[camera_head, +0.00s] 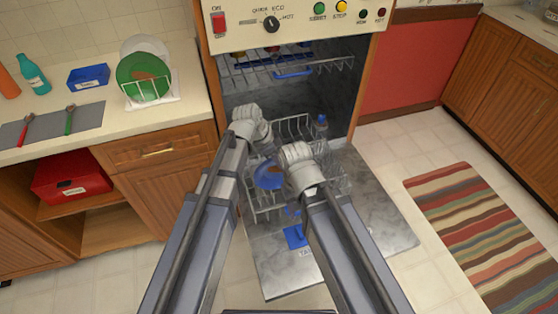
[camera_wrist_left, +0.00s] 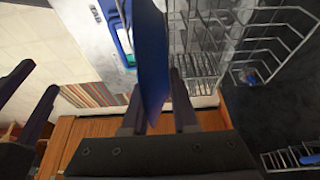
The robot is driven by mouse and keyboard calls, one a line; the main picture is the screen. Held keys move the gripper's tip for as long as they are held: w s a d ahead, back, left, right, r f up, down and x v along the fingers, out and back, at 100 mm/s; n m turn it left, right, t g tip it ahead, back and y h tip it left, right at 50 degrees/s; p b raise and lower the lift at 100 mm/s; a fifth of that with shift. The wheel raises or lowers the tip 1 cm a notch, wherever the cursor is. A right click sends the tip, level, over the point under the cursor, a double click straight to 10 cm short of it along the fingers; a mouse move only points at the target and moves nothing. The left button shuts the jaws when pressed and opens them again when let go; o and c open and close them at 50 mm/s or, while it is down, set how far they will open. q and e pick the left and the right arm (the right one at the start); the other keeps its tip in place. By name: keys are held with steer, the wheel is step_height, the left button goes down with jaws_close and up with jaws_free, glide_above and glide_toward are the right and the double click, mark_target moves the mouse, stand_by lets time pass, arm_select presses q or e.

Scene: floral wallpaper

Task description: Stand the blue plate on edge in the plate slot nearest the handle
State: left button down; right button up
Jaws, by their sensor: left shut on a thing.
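The blue plate (camera_head: 268,180) is over the lower dish rack (camera_head: 262,212). In the left wrist view the plate (camera_wrist_left: 153,60) is seen nearly edge-on between the fingers of my left gripper (camera_wrist_left: 158,105), which is shut on it. In the head view the left arm hides most of that grip. A blue handle (camera_head: 295,236) is at the rack's near end. The rack's wire slots (camera_wrist_left: 200,45) show beside the plate in the wrist view. My right gripper (camera_wrist_left: 42,76) shows at the wrist view's left, with its two fingers apart and nothing between them.
The open dishwasher door (camera_head: 385,225) lies under the rack. A blue bottle (camera_head: 320,126) stands at the rack's back right. The upper rack (camera_head: 285,66) is above. A green plate (camera_head: 142,78) stands in a holder on the left counter. A striped rug (camera_head: 470,230) is at the right.

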mark_target(270, 166)
arm_select(q)
steer(key=shift+f+b, duration=4.05)
steer(key=shift+f, duration=0.3)
steer(key=c, duration=0.6)
jaws_free()
steer(key=shift+r, duration=0.1)
steer(key=p+v, duration=0.7)
steer(key=shift+a+r, duration=0.1)
steer(key=shift+r, duration=0.3)
